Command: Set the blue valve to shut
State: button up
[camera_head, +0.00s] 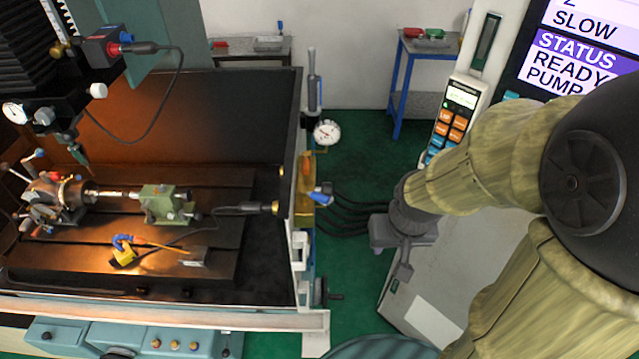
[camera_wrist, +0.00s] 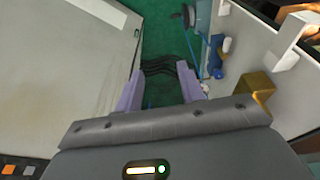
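A small blue valve handle (camera_head: 322,195) with a pale end sits beside an amber part (camera_head: 309,190) on the outer right side of the machine enclosure. A blue fitting that looks like this valve shows in the wrist view (camera_wrist: 216,72), to the right of my fingers; the handle's exact angle is too small to tell. A second blue handle (camera_head: 122,241) sits on a yellow block inside the machine; I cannot tell if it is also a valve. My gripper (camera_head: 404,272) is to the right of the enclosure, apart from the valve. In the wrist view its lavender fingers (camera_wrist: 160,86) are apart, with nothing between them.
A round dial gauge (camera_head: 327,132) is above the amber part. Black hoses (camera_head: 350,215) run from the enclosure wall toward my gripper's side. A control panel with a pendant (camera_head: 455,115) stands at the right. A blue-legged table (camera_head: 402,90) is behind.

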notch_tip(320, 180, up, 20)
jog(key=n+g+y+p, duration=0.15)
jog(key=n+g, duration=0.35)
jog(key=n, duration=0.8)
send_over(319, 194)
jog(key=w+d, duration=0.2)
jog(key=w, duration=0.1)
jog(key=shift+w+a+f+h, duration=0.1)
jog(key=shift+w+f+h, duration=0.05)
jog(key=shift+h, duration=0.1)
jog(key=p+x, duration=0.1)
jog(key=x, duration=0.4)
jog(key=p+x, duration=0.1)
jog(key=x, duration=0.5)
jog(key=p+x, duration=0.1)
jog(key=x, duration=0.5)
jog(key=shift+w+f, duration=0.25)
grip_shut()
